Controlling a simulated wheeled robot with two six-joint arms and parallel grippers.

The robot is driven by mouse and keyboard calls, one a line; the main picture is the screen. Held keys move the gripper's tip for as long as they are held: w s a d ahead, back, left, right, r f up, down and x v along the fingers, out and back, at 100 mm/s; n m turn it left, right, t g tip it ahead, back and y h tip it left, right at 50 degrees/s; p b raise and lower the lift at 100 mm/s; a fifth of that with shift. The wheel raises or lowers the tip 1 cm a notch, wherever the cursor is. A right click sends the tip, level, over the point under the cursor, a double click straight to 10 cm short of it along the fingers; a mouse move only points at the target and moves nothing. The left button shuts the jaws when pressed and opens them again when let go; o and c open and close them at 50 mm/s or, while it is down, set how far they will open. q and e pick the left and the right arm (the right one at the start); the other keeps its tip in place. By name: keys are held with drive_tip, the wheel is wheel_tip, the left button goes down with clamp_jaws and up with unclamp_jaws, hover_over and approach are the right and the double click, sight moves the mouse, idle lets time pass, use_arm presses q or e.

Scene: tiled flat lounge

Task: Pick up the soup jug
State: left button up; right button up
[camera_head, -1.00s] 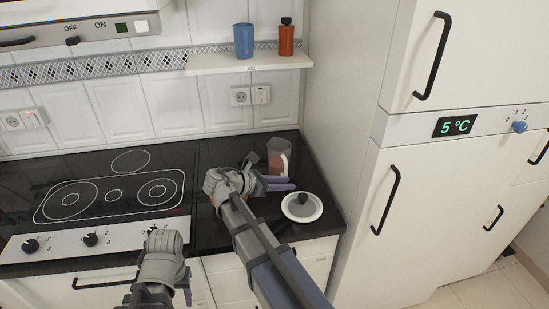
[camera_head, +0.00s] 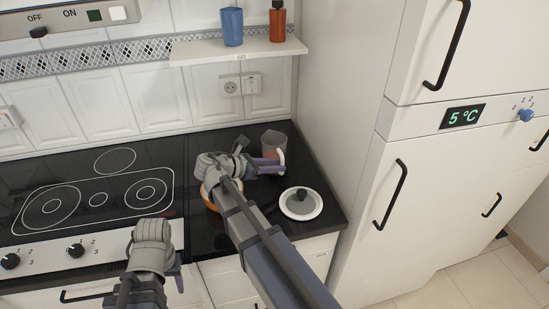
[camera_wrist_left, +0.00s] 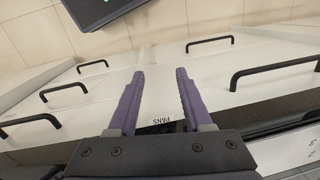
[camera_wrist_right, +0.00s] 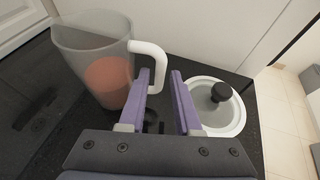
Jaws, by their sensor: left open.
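The soup jug (camera_head: 272,141) is a clear jug with reddish-orange soup low inside and a white handle. It stands upright at the back right of the dark counter. In the right wrist view the jug (camera_wrist_right: 92,58) is at upper left, its handle (camera_wrist_right: 150,52) facing my right gripper (camera_wrist_right: 161,72). That gripper is open; part of the handle shows between or just beyond its fingertips, and contact cannot be told. In the head view my right gripper (camera_head: 278,164) overlaps the jug's lower part. My left gripper (camera_wrist_left: 159,72) is open and empty, facing the drawer fronts.
A white lid with a dark knob (camera_head: 300,204) lies on the counter right of my right gripper. An orange rim (camera_head: 208,194) shows partly under my right arm. The hob (camera_head: 95,195) is left, the fridge (camera_head: 440,200) right. A shelf (camera_head: 242,52) hangs above.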

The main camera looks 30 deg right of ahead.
drive_tip(key=shift+d+f, duration=0.35)
drive_tip(key=shift+d, duration=0.3)
drive_tip(key=shift+d+f+b, duration=0.2)
drive_tip(key=shift+b, duration=0.15)
drive_tip(key=b+x, duration=0.2)
drive_tip(key=x, duration=0.2)
drive_tip(key=shift+f, duration=0.25)
drive_tip(key=shift+d, duration=0.2)
clamp_jaws()
idle(0.3)
